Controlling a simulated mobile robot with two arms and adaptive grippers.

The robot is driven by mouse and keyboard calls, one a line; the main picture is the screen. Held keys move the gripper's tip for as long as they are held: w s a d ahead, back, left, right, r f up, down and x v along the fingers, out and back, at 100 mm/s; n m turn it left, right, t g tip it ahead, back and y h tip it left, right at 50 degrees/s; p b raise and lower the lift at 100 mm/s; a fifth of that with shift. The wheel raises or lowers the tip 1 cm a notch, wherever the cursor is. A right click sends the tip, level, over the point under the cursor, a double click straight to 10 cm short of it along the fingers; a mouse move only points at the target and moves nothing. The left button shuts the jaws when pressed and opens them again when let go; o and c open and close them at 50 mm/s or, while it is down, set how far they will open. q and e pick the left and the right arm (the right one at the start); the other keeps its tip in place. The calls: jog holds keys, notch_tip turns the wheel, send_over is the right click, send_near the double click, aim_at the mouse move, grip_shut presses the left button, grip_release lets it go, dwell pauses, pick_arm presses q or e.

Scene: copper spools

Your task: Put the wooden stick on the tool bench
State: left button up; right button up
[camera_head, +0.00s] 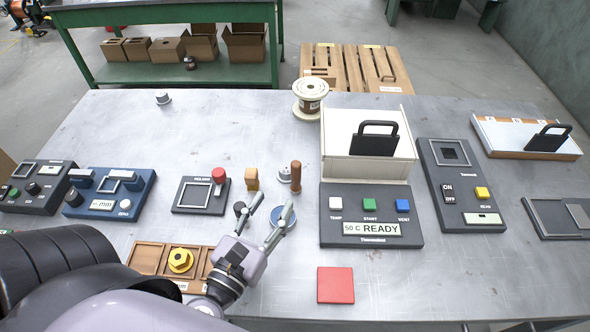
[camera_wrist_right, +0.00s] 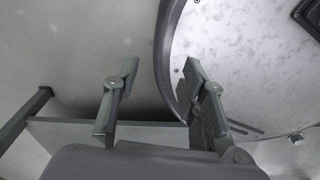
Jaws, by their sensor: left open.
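A brown wooden stick (camera_head: 296,176) stands upright on the grey metal table (camera_head: 450,285), right of a small tan block (camera_head: 252,179). My left gripper (camera_head: 272,203) is open and empty. In the head view its two fingers point up the picture toward the stick, with the tips short of it and a visible gap between. A green bench (camera_head: 180,76) stands behind the table; I cannot tell which surface is the tool bench. My right gripper shows in the right wrist view (camera_wrist_right: 160,72), open and empty beside a curved-edged metal surface; the stick is not in that view.
A blue round item (camera_head: 286,217) lies beside the left fingers. A holder device (camera_head: 194,195) stands left, the Thermostat box (camera_head: 371,230) right. A wooden tray (camera_head: 148,258) with a yellow nut and a red square (camera_head: 335,285) lie in front. A spool (camera_head: 311,96) is at the back edge.

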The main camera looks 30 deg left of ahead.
aim_at(294, 169)
pick_arm(q)
jog(key=w, duration=0.1)
jog(key=w+p, duration=0.1)
jog(key=w, duration=0.1)
jog(key=shift+w+r+p, duration=0.25)
jog(key=shift+w+p, duration=0.05)
jog(key=w, duration=0.1)
jog(key=w+p, duration=0.1)
jog(key=w, duration=0.2)
jog(key=shift+a+f+p, duration=0.25)
jog(key=shift+p, duration=0.1)
jog(key=w, duration=0.1)
jog(key=w+p, duration=0.1)
jog(key=w, duration=0.1)
jog(key=w+p, duration=0.1)
jog(key=shift+w+a+f, duration=0.2)
jog(key=shift+w+a, duration=0.05)
jog(key=shift+a, duration=0.05)
jog(key=shift+w+f, duration=0.15)
jog(key=shift+w, duration=0.25)
pick_arm(e)
notch_tip(294, 169, up, 6)
jog(key=w, duration=0.1)
jog(key=shift+a, duration=0.25)
pick_arm(q)
jog(key=shift+s, duration=0.1)
pick_arm(e)
jog(key=shift+w, duration=0.15)
